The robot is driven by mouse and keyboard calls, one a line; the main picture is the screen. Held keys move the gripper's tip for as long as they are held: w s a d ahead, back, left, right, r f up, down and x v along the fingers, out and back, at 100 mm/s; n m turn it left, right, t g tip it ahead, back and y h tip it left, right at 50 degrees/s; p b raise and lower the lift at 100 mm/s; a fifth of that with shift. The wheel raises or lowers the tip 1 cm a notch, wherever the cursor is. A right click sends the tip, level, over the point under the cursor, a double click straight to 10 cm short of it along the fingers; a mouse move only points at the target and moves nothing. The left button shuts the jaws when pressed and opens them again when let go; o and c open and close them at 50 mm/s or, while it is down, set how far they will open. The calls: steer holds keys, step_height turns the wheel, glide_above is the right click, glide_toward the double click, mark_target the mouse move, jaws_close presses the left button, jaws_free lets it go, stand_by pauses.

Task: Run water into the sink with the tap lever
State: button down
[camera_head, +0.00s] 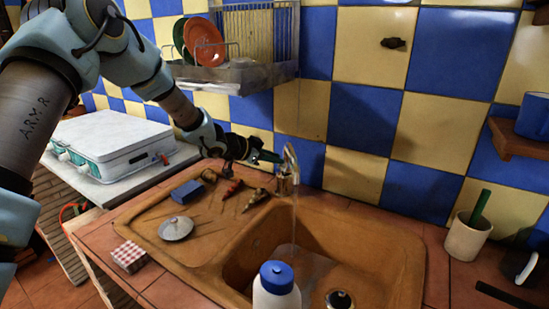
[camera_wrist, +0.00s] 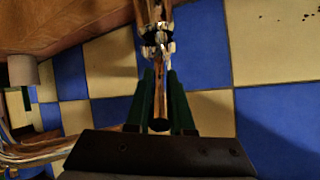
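The tap (camera_head: 287,178) stands at the back edge of the brown sink (camera_head: 392,235), by the tiled wall. A thin stream of water (camera_head: 294,217) falls from it into the basin. My gripper (camera_head: 277,158) reaches in from the left at the height of the tap's top. In the wrist view, the tap (camera_wrist: 156,40) lies straight ahead. Its lever (camera_wrist: 160,103) lies between the two green fingers of my gripper (camera_wrist: 160,75). The fingers are apart, with narrow gaps seeming to show beside the lever. Any contact is too small to make out.
A white bottle with a blue cap (camera_head: 277,284) stands at the front of the sink. A metal lid (camera_head: 176,229) and small items lie on the drainboard. A dish rack (camera_head: 235,77) hangs above my forearm. A cup (camera_head: 467,238) stands at right.

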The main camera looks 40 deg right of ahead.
steer(key=c, duration=0.8)
jaws_free()
steer(key=b+v, duration=0.2)
steer(key=v, duration=0.8)
steer(key=shift+a+r, duration=0.25)
steer(key=shift+a, duration=0.1)
steer(key=shift+w, duration=0.15)
steer(key=w+a+n+t+y, duration=0.3)
steer(key=w+a+n+t, duration=0.2)
steer(key=w+a, duration=0.6)
steer(key=w+a+f+n+t+y, duration=0.2)
steer(key=a+n+y, duration=0.35)
steer(key=a, duration=1.35)
steer(key=s+a+n+g+y, duration=0.1)
steer(key=s+a+n+g, duration=0.1)
steer(key=s+a+n, duration=0.3)
steer(key=s+a+f+n+g+y, duration=0.1)
steer(key=s+a+n, duration=0.4)
steer(key=s+a, duration=0.6)
steer(key=a+g+y, duration=0.1)
steer(key=a, duration=0.4)
steer(key=shift+s+a+f, duration=0.15)
steer(key=shift+s+a, duration=0.05)
steer(key=shift+a, duration=0.2)
